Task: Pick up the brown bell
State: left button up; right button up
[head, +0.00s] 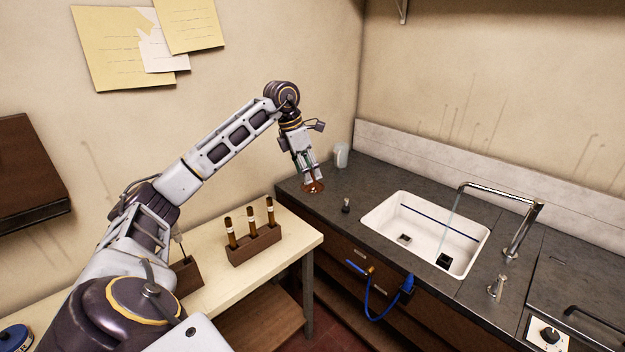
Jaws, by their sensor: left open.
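The brown bell (313,188) is a small, shiny brown piece on the dark counter (330,200) near its left end. My left gripper (313,178) points down right over the bell, with its fingertips at the bell's upper part. The fingers are apart and hide some of the bell. I cannot tell whether they touch it. My right gripper is not in view.
A white sink (384,222) with a running tap (525,225) is set in the counter. A translucent cup (341,155) stands behind the bell and a small dark object (346,205) in front. A wooden rack (254,248) with brown tubes stands on the pale table (215,290).

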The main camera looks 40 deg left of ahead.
aim_at(318, 186)
jog(key=i+j, duration=0.35)
jog(key=j, duration=0.15)
jog(key=i+j, duration=0.75)
jog(key=j, duration=0.25)
